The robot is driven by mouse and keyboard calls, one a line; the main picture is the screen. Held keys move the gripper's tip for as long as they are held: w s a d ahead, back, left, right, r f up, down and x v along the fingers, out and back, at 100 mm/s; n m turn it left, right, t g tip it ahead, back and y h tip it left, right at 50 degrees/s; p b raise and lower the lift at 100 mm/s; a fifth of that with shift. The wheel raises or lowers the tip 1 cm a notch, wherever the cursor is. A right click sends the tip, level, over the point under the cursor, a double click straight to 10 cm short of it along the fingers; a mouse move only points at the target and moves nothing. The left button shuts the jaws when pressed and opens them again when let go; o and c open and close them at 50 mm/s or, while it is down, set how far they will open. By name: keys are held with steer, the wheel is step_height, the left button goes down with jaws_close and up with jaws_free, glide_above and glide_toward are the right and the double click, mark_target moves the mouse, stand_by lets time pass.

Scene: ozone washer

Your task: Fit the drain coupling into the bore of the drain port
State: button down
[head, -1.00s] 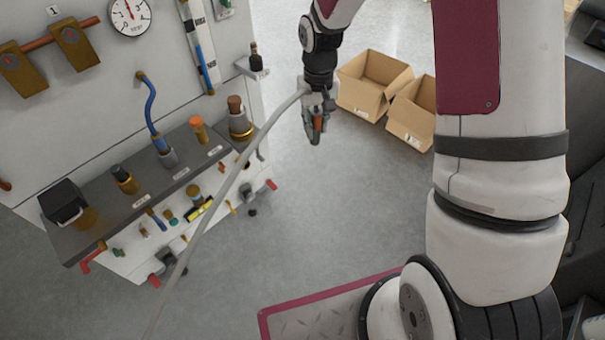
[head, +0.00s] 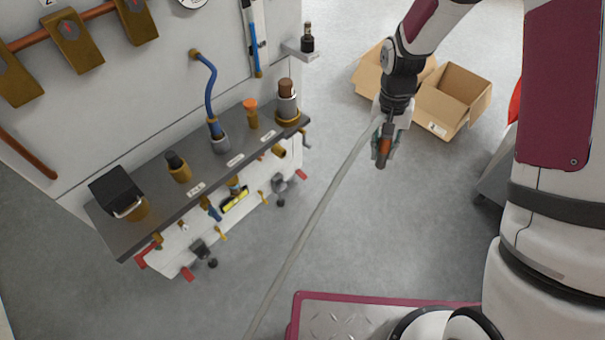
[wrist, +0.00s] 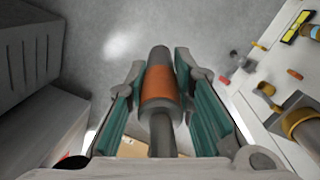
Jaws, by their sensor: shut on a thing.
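My gripper (head: 381,158) hangs in free air to the right of the washer panel. It is shut on the drain coupling (head: 385,146), a grey cylinder with an orange band, which also shows between the green-lined fingers in the wrist view (wrist: 160,84). A long pale hose (head: 320,215) trails from the gripper to the lower left. A brass fitting (head: 279,152) sticks out under the right end of the grey shelf. A brass ring fitting (wrist: 302,122) shows at the right of the wrist view, apart from the coupling. I cannot tell which fitting is the drain port; its bore is not clearly visible.
The grey shelf (head: 150,230) carries several fittings and a black box (head: 116,191). Red-ended and black parts stick out low on the panel. Cardboard boxes (head: 452,98) stand on the floor behind my gripper. Open floor lies between panel and arm.

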steer(key=w+a+f+m+g+y+b, duration=0.25)
steer(key=a+f+m+y+b, duration=0.25)
steer(key=a+f+m+b, duration=0.45)
steer(key=w+a+f+m+g+y+b, duration=0.2)
steer(key=w+a+f+m+y+b, duration=0.25)
steer(key=a+f+m+b, duration=0.65)
steer(key=w+f+m+t+y+b, duration=0.1)
steer(key=w+f+m+t+b, duration=0.2)
steer(key=f, duration=0.4)
steer(key=w+f+m+t+y+b, duration=0.2)
steer(key=w+f+m+t+b, duration=0.1)
steer(key=w+f+m+t, duration=0.2)
steer(key=w+f+m+t+y+b, duration=0.2)
steer(key=w+f+m+t+b, duration=0.2)
steer(key=f+t, duration=0.4)
steer(key=shift+w+d+f+t, duration=0.3)
steer(key=shift+w+f+t, duration=0.05)
steer(key=shift+w+f, duration=0.5)
steer(key=shift+m+y, duration=0.25)
